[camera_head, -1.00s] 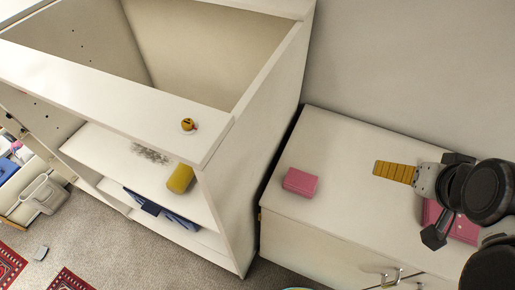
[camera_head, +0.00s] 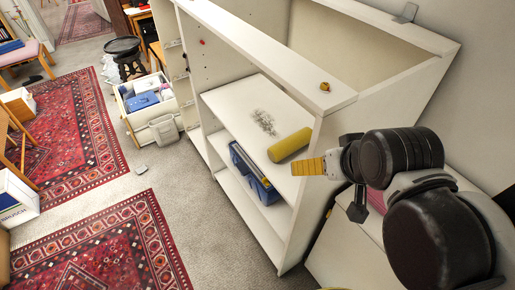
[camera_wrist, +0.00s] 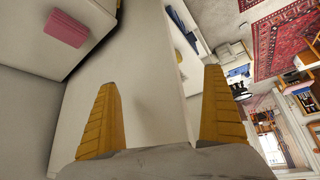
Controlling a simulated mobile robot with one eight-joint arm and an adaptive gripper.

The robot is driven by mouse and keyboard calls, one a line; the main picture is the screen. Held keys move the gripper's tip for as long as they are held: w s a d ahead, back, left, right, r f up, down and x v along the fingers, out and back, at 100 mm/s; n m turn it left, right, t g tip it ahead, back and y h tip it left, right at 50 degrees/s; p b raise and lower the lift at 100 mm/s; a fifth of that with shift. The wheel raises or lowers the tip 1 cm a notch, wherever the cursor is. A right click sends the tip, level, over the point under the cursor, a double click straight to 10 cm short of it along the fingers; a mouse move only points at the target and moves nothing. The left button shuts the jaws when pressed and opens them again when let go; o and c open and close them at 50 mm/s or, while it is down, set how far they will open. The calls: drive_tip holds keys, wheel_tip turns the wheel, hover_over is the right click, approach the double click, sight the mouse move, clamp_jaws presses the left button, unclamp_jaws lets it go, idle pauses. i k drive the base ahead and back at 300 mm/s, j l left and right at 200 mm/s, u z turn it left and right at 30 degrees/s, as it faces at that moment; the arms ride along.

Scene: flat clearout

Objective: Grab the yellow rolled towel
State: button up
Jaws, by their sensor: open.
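The yellow rolled towel (camera_head: 290,145) lies on the upper shelf of the white open shelf unit (camera_head: 230,38), near its right end in the head view. My gripper (camera_head: 297,167), with yellow ribbed fingers, appears just below and right of the towel in that view; I see no contact. In the wrist view the two fingers of my gripper (camera_wrist: 160,80) are spread wide with nothing held between them. The white side panel of the unit lies beyond them. I cannot make out the towel clearly in the wrist view.
A grey patterned patch (camera_head: 263,121) lies left of the towel. A blue container (camera_head: 253,175) sits on the shelf below. A small orange object (camera_head: 325,86) rests on the unit's top edge. A pink box (camera_wrist: 66,28) lies on the white cabinet.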

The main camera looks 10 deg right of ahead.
sight(278, 151)
drive_tip(key=i+j+z, duration=0.2)
drive_tip(key=j+z, duration=0.15)
drive_tip(key=j, duration=0.9)
drive_tip(key=i+j+z, duration=0.1)
drive_tip(key=j+z, duration=0.25)
drive_tip(key=j, duration=0.9)
drive_tip(key=k+j+z, duration=0.1)
drive_tip(key=j+z, duration=0.25)
drive_tip(key=j, duration=0.9)
